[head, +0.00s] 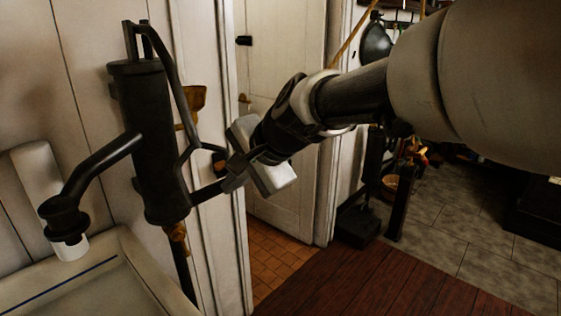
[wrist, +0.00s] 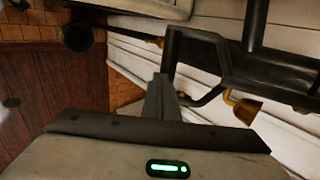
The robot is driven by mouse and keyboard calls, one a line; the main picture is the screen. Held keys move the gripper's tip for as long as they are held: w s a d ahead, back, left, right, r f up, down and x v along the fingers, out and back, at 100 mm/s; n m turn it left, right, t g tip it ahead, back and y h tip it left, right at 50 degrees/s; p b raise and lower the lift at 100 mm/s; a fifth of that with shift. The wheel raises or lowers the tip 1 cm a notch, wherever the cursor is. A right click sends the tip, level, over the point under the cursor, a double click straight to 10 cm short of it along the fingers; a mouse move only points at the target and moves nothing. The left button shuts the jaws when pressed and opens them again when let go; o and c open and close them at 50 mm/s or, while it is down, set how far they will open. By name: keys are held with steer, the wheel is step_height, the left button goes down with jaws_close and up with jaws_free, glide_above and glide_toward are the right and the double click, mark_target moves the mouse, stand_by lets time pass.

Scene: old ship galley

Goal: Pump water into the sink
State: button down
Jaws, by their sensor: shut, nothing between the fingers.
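A black hand pump (head: 152,140) stands upright against the pale panelled wall in the head view, its spout (head: 64,218) over the sink (head: 130,268) at the lower left. Its thin handle (head: 172,85) runs from the top down the pump's right side. My gripper (head: 212,188) is shut and empty, beside the lower pump and handle; I cannot tell whether it touches them. In the wrist view the pump (wrist: 275,78) lies across the upper right, with the finger (wrist: 163,98) close to its dark parts. The handle's lower end is unclear. No water shows at the spout.
A pale door (head: 285,130) stands behind my gripper. A brass-coloured fitting (head: 190,105) is on the wall behind the pump. Wooden floor (head: 345,280) is open at lower right, with dark furniture (head: 535,215) at the far right.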

steer(key=shift+t+y, duration=0.4)
steer(key=b+x, duration=0.1)
steer(key=b, duration=0.1)
steer(key=b+x, duration=0.2)
steer(key=b, duration=0.1)
steer(key=b+x, duration=0.2)
steer(key=shift+s+d+f, duration=0.15)
steer(key=shift+f, duration=0.4)
steer(key=shift+b, duration=0.65)
steer(key=shift+a+r, duration=0.1)
steer(key=shift+a, duration=0.15)
